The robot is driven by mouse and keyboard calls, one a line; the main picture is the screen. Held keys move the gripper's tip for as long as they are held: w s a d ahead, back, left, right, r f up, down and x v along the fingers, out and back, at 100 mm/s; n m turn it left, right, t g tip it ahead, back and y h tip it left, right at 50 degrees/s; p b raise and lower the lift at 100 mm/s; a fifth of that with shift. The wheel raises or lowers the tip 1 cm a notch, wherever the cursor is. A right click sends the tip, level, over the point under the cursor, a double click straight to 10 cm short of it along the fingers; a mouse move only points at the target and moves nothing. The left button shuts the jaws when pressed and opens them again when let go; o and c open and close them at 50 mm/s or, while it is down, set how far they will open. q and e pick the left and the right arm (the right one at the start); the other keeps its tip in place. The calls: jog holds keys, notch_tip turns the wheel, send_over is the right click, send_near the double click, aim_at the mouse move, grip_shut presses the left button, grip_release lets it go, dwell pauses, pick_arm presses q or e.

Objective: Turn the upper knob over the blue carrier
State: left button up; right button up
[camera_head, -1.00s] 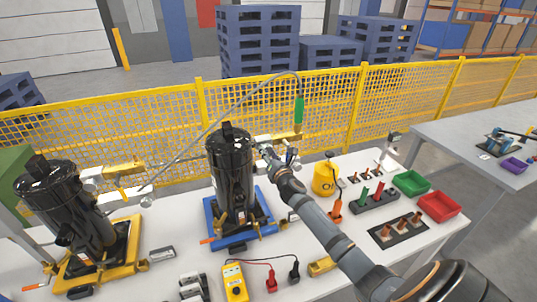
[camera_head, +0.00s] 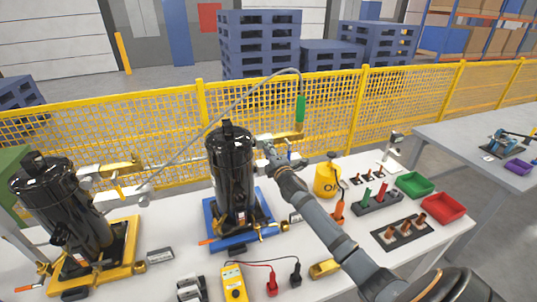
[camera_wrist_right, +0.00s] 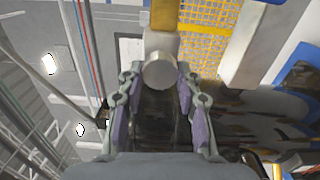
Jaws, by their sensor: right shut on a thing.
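A black compressor (camera_head: 230,170) stands upright on the blue carrier (camera_head: 212,222) near the middle of the table. My right gripper (camera_head: 268,146) is at its upper right side, with the arm reaching in from the lower right. In the right wrist view, the round silver upper knob (camera_wrist_right: 160,71) sits between the fingertips, and the gripper (camera_wrist_right: 158,85) is shut on it. In the head view the gripper mostly hides the knob. My left gripper is not in view.
A second black compressor (camera_head: 58,205) stands on a yellow carrier (camera_head: 122,250) at the left. A green-handled tool (camera_head: 300,108) hangs from a hose above. A yellow oil can (camera_head: 326,182), a green bin (camera_head: 413,185) and a red bin (camera_head: 444,208) stand right of my arm. A yellow meter (camera_head: 234,284) lies in front.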

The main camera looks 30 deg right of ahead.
jog(key=shift+s+d+m+b, duration=0.1)
jog(key=shift+m+b, duration=2.1)
jog(key=shift+m, duration=2.45)
jog(key=shift+d+m+b, duration=0.1)
jog(key=shift+m+b, duration=2.1)
jog(key=shift+m, duration=2.75)
jog(key=o, duration=1.1)
jog(key=shift+r, duration=0.15)
jog(key=shift+o, duration=0.2)
